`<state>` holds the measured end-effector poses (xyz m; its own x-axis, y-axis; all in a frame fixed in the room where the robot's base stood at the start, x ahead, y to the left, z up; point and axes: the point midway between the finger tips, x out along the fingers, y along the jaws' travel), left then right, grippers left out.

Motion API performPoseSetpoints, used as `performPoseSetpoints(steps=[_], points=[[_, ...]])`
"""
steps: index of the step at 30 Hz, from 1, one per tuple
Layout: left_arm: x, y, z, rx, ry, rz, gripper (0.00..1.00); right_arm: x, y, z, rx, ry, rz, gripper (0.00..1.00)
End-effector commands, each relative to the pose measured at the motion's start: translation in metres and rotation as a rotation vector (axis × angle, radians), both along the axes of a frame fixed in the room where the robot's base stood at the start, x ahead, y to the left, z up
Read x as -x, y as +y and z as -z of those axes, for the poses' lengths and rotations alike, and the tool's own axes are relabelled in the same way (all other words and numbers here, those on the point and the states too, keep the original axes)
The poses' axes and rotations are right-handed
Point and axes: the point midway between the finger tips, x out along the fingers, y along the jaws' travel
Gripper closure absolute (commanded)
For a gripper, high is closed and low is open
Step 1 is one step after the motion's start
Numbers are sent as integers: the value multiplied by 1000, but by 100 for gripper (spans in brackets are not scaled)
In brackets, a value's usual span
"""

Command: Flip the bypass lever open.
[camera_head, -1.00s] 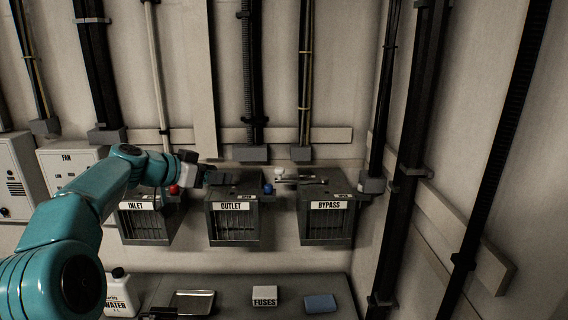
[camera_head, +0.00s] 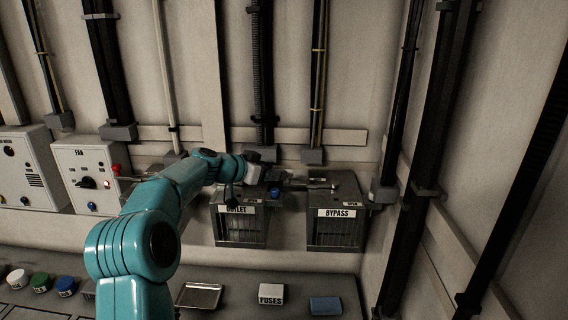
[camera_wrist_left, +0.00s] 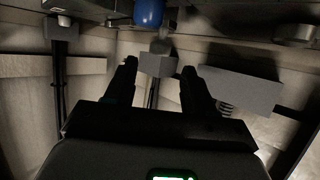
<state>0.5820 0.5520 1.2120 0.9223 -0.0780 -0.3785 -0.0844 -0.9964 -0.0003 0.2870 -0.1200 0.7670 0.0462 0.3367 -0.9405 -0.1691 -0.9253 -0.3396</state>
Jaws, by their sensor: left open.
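The bypass box (camera_head: 348,233) is dark grey with a white BYPASS label (camera_head: 336,212). A pale metal lever (camera_head: 318,187) lies about flat along its top, pointing left. Its left end is hidden by or close to my gripper, and its white knob cannot be made out. My left gripper (camera_head: 281,175) is open, above the gap between the outlet and bypass boxes. My right gripper is not in view.
A blue knob (camera_head: 275,193) stands by the outlet box (camera_head: 240,232), close below my left gripper; it also shows in the left wrist view (camera_wrist_left: 148,12). Conduits and wall rails stand behind. The shelf below holds a FUSES box (camera_head: 271,293), a blue block (camera_head: 325,306) and a metal tray (camera_head: 199,296).

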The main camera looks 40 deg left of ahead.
Motion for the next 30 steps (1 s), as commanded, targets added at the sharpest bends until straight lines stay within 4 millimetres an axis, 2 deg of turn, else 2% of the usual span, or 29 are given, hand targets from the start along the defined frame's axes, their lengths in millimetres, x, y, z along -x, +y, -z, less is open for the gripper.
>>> performPoseSetpoints(steps=[1, 7, 12, 18, 19, 21, 24, 30], points=[[-12, -2, 0, 2, 2, 3, 46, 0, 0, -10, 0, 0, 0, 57], [-39, -4, 13, 2, 1, 2, 46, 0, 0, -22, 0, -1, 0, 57], [-47, -5, 18, 1, 0, 2, 46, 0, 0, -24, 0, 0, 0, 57], [-48, -5, 18, 0, 0, 1, 46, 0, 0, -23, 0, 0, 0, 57], [-48, -5, 18, 0, 0, 1, 49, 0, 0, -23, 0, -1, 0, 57], [-48, -5, 18, 0, 0, 1, 72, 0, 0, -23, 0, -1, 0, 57], [-47, -5, 18, 0, 0, 1, 100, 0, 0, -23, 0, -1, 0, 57], [-47, -4, 17, -2, -2, -1, 100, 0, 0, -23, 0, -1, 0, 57]])
